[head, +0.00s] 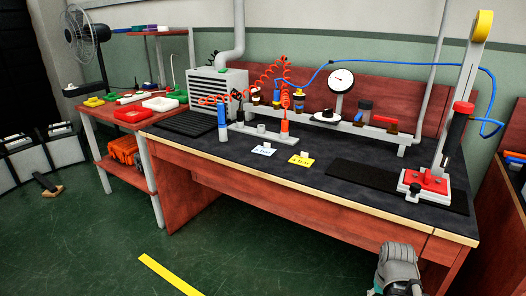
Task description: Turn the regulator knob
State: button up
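A dark, low round knob (326,115) with a pale mark sits on the pale air manifold (376,132) along the back of the workbench. It looks like the regulator knob, but its setting is too small to read. A white round gauge (343,78) stands just above it to the right. My gripper (397,288) is at the bottom right, in front of and below the bench edge, far from the knob. The frame's lower edge cuts it off, and its fingers cannot be made out.
The workbench (330,183) has a clear dark middle. A tool rack (262,132), two small cards (white (263,149), yellow (300,160)) and a tall press-like stand (428,187) are on it. A coiled red hose (240,92) and a blue hose (420,62) hang near the manifold.

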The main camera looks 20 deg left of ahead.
aim_at(328, 113)
jog(key=k, duration=0.65)
jog(key=u, duration=0.05)
jog(key=i, duration=1.1)
jog(key=u, duration=0.6)
jog(key=i, duration=0.4)
jog(key=u, duration=0.35)
